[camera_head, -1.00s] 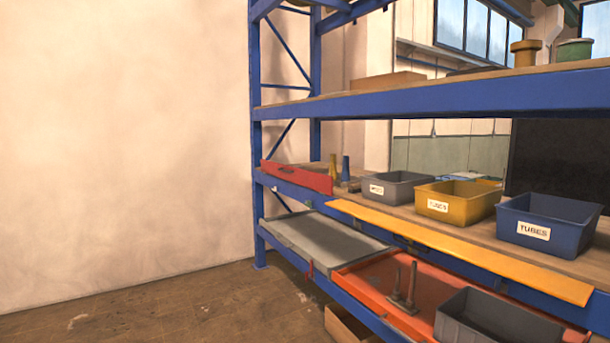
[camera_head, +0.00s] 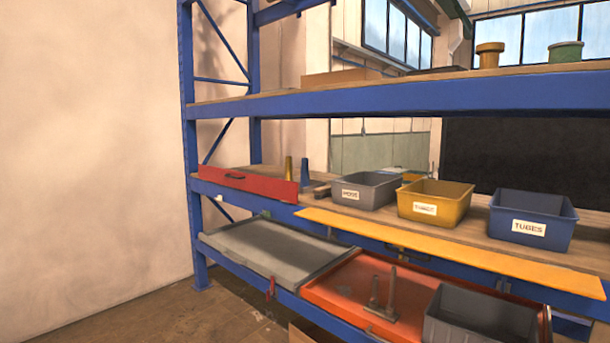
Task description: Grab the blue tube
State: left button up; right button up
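A small upright blue piece (camera_head: 305,174), which looks like the blue tube, stands on the middle shelf behind the right end of a red panel. A yellow upright tube (camera_head: 289,168) stands just left of it. The lower part of both is hidden by the red panel (camera_head: 248,185). A blue bin (camera_head: 531,218) labelled TUBES sits at the right of the same shelf; its inside is mostly hidden. Neither of my grippers is in view.
A yellow bin (camera_head: 434,202) and a grey bin (camera_head: 365,190) stand left of the blue bin. A yellow strip (camera_head: 450,252) runs along the shelf front. Below are a grey tray (camera_head: 272,247) and an orange tray (camera_head: 345,287). The floor at left is clear.

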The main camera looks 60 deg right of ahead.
aim_at(304, 182)
jog(key=z, duration=0.35)
jog(key=i, duration=1.65)
jog(key=z, duration=1.65)
jog(key=i, duration=0.9)
jog(key=z, duration=1.1)
